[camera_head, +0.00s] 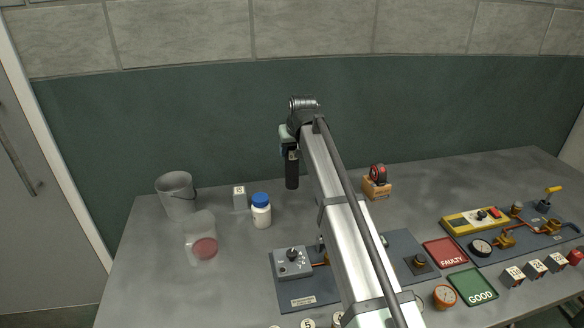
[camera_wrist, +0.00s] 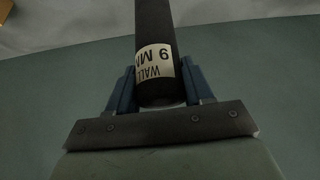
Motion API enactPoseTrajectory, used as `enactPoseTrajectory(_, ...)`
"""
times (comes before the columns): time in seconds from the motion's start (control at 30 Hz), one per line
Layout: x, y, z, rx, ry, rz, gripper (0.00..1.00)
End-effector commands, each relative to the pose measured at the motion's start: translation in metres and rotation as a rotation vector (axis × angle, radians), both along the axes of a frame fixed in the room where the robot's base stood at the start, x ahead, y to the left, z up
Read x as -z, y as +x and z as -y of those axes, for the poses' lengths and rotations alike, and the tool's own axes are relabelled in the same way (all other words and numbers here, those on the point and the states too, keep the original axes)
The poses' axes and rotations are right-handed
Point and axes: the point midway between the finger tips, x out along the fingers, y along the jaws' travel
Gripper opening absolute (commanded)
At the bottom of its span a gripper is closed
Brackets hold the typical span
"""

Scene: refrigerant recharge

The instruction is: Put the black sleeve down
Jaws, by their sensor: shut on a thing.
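The black sleeve (camera_head: 292,170) is a dark upright tube hanging above the table, in front of the green wall band. My gripper (camera_head: 287,146) is shut on it near its upper part. In the wrist view the sleeve (camera_wrist: 155,30) lies between the two blue fingers of my gripper (camera_wrist: 155,88), with a pale label reading "WALL 9 MM" upside down. The sleeve's lower end is clear of the grey table (camera_head: 240,290) as far as the head view shows. My arm hides part of the table's middle.
A grey bucket (camera_head: 176,197), a clear container with a red disc (camera_head: 203,240), a small box (camera_head: 239,197) and a blue-capped bottle (camera_head: 261,211) stand left. Red FAULTY (camera_head: 446,253) and green GOOD (camera_head: 473,287) trays lie at right.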

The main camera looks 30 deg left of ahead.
Motion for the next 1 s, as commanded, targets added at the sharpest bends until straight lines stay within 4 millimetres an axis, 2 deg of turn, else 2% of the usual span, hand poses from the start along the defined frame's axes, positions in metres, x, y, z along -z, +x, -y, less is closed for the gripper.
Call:
enactPoseTrajectory(0.03, 0.009, -0.001, 0.001, 0.000, -0.001, -0.001, 0.07)
enactPoseTrajectory(0.27, 0.024, 0.000, 0.000, 0.000, 0.000, 0.000, 0.07)
enactPoseTrajectory(0.5, 0.051, 0.000, 0.000, 0.000, 0.000, 0.000, 0.07)
enactPoseTrajectory(0.93, 0.056, 0.000, 0.000, 0.000, 0.000, 0.000, 0.07)
enactPoseTrajectory(0.97, 0.056, 0.000, 0.000, 0.000, 0.000, 0.000, 0.54)
enactPoseTrajectory(1.0, 0.056, 0.000, 0.000, 0.000, 0.000, 0.000, 0.58)
